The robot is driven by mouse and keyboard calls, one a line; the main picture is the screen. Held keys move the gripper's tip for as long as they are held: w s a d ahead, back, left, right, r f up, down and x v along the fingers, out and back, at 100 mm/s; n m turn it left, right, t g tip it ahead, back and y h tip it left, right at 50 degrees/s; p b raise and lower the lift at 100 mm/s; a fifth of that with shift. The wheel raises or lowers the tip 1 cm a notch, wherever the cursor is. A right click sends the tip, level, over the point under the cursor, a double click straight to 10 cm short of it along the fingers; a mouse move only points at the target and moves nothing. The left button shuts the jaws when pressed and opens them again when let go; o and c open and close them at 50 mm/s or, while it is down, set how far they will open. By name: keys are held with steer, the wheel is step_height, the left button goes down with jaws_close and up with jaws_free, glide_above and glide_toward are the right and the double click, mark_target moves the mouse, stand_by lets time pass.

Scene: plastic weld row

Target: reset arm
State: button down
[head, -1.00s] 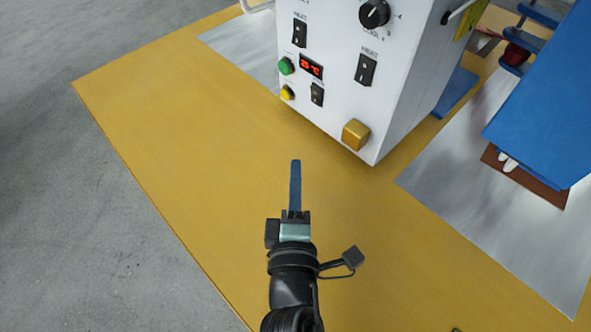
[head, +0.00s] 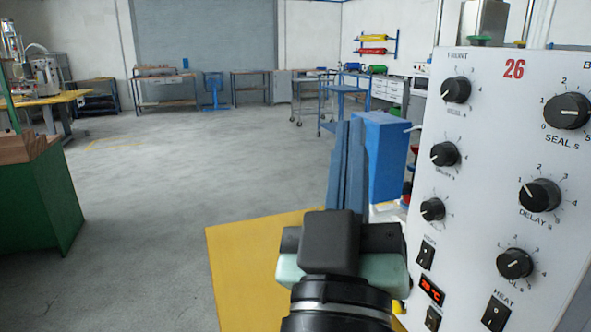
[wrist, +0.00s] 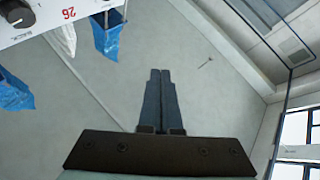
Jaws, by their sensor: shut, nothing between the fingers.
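My gripper (head: 350,165) is raised in front of the head camera, with its blue-grey fingers pointing up and away. It is just left of the white machine panel (head: 480,190) and apart from it as far as I can see. In the wrist view my gripper (wrist: 160,72) has its two fingers side by side, touching and empty. The wrist view looks at a wall and upper windows, with the machine's panel corner (wrist: 40,15) at top left.
The panel carries several black knobs, switches and a red display (head: 432,290). A yellow tabletop (head: 245,260) lies below my arm. A blue box (head: 388,150) stands behind the gripper. A green bench (head: 40,200) is at left. Open grey floor (head: 180,170) lies between.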

steer(key=s+a+r+m+t+y, duration=0.2)
steer(key=s+a+r+t+y, duration=0.25)
steer(key=r, duration=0.65)
step_height(320, 180, up, 22)
steer(key=s+g+p, duration=0.1)
steer(key=p, duration=2.1)
steer(key=shift+s+a+r, duration=0.2)
steer(key=shift+s, duration=0.1)
